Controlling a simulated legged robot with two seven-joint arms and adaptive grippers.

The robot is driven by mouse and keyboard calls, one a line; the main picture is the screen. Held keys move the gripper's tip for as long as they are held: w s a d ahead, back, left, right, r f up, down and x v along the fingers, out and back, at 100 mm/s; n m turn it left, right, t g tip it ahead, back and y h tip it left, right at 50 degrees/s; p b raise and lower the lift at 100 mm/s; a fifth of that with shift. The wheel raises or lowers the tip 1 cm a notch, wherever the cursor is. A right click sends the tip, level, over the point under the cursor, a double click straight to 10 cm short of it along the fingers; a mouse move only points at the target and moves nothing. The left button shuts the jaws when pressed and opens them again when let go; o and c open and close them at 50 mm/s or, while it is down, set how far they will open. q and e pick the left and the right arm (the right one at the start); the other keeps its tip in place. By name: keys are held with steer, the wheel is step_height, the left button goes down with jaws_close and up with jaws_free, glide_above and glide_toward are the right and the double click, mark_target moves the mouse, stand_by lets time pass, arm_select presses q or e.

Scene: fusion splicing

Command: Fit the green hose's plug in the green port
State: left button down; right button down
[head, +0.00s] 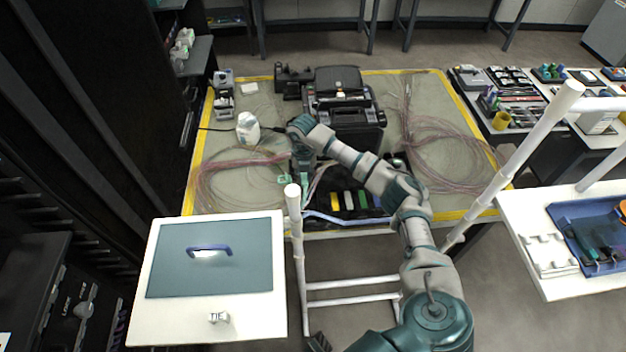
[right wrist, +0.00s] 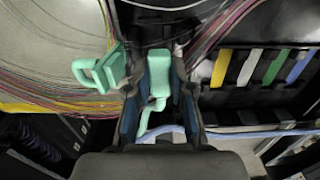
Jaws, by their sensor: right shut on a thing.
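My right gripper (head: 303,176) reaches down over the near part of the table, left of the coloured strips. In the right wrist view its fingers (right wrist: 157,82) are shut on the mint-green plug (right wrist: 159,68) of the green hose (right wrist: 152,114). The hose bends down between the fingers. A mint-green looped fitting (right wrist: 98,70) stands just left of the fingers and also shows in the head view (head: 284,179). I cannot tell whether it is the green port. My left gripper is not in view.
Yellow, white, green and blue strips (head: 363,200) sit in a dark tray to the right of the gripper. A black splicing machine (head: 342,98) stands behind. Pink fibre coils (head: 452,143) lie on both sides. A blue cable (head: 340,219) runs along the near edge.

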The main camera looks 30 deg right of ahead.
steer(key=shift+w+a, duration=0.4)
steer(key=shift+w, duration=0.15)
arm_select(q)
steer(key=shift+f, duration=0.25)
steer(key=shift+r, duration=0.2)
arm_select(e)
steer(key=shift+f, duration=0.1)
steer(key=shift+f+b, duration=0.45)
steer(key=shift+f, duration=1)
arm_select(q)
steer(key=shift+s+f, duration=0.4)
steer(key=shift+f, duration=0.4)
arm_select(e)
steer(key=shift+d+f, duration=0.15)
steer(key=shift+f, duration=0.4)
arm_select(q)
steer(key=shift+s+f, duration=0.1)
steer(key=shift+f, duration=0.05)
arm_select(e)
steer(key=shift+f, duration=0.2)
